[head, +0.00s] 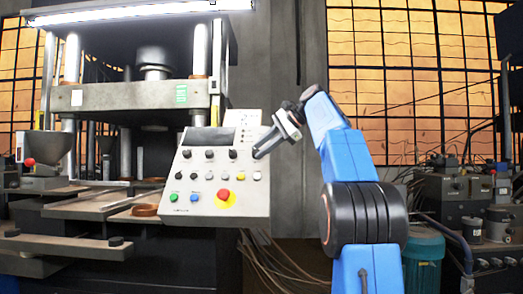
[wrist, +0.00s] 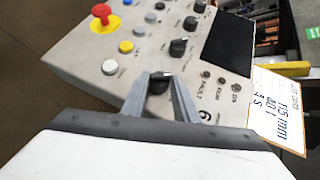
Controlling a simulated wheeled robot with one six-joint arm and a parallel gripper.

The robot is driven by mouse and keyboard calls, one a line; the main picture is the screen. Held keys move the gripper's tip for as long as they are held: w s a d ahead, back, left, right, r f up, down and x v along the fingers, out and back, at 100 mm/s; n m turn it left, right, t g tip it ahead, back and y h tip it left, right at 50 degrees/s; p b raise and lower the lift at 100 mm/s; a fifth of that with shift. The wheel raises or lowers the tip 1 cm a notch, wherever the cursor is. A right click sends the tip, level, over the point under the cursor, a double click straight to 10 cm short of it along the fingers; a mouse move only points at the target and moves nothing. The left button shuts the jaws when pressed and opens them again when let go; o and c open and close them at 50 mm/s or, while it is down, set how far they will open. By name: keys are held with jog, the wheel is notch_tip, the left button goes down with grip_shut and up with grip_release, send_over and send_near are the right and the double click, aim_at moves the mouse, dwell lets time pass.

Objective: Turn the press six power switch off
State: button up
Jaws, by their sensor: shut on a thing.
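The press control panel (head: 250,207) faces me in the head view, sloped, with rows of knobs and buttons. In the wrist view the panel (wrist: 75,45) carries a large "6" near my gripper. My gripper (head: 260,153) reaches the panel's upper right corner. In the wrist view my gripper (wrist: 160,80) has its two fingers on either side of a black rotary switch (wrist: 159,86) and is shut on it. The head view does not show that switch clearly behind the fingers. Its pointer direction and its label cannot be read.
A red emergency stop (head: 223,195) on a yellow plate sits low on the panel. Other black knobs (wrist: 178,47) and a white button (wrist: 110,67) are close by. A paper card (wrist: 277,110) stands at the panel's edge. The press (head: 130,95) stands behind, left.

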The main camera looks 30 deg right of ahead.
jog(key=shift+r, duration=0.1)
dwell(0.3)
jog(key=o, duration=1)
